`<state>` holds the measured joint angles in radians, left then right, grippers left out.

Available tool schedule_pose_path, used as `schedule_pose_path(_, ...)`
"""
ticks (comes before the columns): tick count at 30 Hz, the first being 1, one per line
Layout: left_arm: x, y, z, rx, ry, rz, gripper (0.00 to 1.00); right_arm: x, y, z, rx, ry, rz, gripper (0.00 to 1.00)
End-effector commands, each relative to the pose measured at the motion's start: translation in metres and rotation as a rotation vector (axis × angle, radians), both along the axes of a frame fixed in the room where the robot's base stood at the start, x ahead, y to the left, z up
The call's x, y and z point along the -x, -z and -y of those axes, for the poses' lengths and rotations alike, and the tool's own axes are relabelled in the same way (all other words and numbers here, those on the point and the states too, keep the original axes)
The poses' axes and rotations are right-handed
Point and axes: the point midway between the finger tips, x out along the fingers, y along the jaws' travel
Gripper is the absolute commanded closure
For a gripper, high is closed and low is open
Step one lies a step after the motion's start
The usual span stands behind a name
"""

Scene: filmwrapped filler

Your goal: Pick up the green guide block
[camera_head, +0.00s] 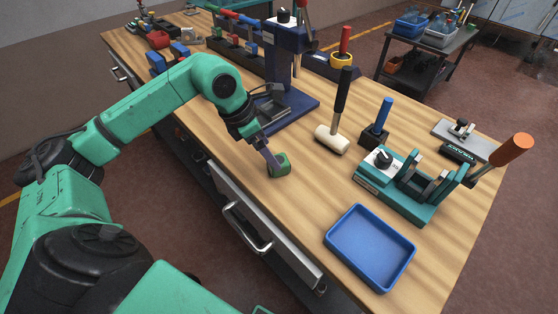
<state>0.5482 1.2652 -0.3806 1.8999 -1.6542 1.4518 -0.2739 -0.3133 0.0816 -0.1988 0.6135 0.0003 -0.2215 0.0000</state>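The green guide block (283,169) is a small green piece near the table's front edge, left of the blue tray. My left gripper (271,160) reaches down to it from the upper left. A finger overlaps the block's upper left side in the picture. I cannot tell whether the fingers are closed on the block or only around or beside it. The block appears at table level. My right gripper is not in view.
A blue tray (345,258) lies at the front right of the wooden table (300,212). A white-headed mallet (332,139), a blue-handled tool (379,122) and a teal fixture (376,178) stand right of the block. A dark blue press (318,101) stands behind my gripper.

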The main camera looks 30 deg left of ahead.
Motion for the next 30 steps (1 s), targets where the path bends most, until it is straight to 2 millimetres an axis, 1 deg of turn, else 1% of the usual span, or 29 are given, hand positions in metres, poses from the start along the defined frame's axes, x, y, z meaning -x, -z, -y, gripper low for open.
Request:
schedule_pose_path(5,-0.007,0.017,0.008,0.002,0.001,-0.002,0.03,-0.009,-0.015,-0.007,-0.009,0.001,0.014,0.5)
schedule_pose_path(7,-0.011,0.029,0.013,0.003,0.002,-0.003,0.03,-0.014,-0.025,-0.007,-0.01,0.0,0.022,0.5)
schedule_pose_path(10,-0.016,0.048,0.017,0.002,0.0,-0.001,0.03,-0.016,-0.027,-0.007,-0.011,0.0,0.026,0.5)
schedule_pose_path(13,-0.018,0.055,0.018,0.001,0.0,0.002,0.03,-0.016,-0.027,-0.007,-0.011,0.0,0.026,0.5)
schedule_pose_path(17,-0.018,0.056,0.018,0.0,0.0,0.003,0.03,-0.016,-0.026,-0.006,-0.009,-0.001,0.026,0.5)
schedule_pose_path(18,-0.018,0.056,0.018,-0.001,0.0,0.002,0.1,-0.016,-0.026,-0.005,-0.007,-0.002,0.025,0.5)
schedule_pose_path(20,-0.018,0.056,0.018,-0.001,0.0,0.002,0.33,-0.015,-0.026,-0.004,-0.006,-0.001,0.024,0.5)
schedule_pose_path(21,-0.018,0.055,0.018,-0.001,0.0,0.002,0.48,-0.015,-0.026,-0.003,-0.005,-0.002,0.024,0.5)
schedule_pose_path(23,-0.018,0.055,0.018,-0.001,0.0,0.002,0.71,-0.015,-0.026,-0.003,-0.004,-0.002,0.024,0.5)
schedule_pose_path(24,-0.018,0.055,0.018,-0.001,0.0,0.002,0.87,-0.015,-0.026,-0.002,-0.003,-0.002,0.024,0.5)
schedule_pose_path(25,-0.018,0.055,0.018,-0.001,0.0,0.002,0.98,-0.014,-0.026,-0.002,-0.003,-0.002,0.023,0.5)
schedule_pose_path(26,-0.018,0.055,0.018,-0.001,0.0,0.002,1.0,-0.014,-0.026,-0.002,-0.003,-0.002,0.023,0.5)
schedule_pose_path(30,-0.019,0.054,0.018,0.0,0.0,0.004,1.0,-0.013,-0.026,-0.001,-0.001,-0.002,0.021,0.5)
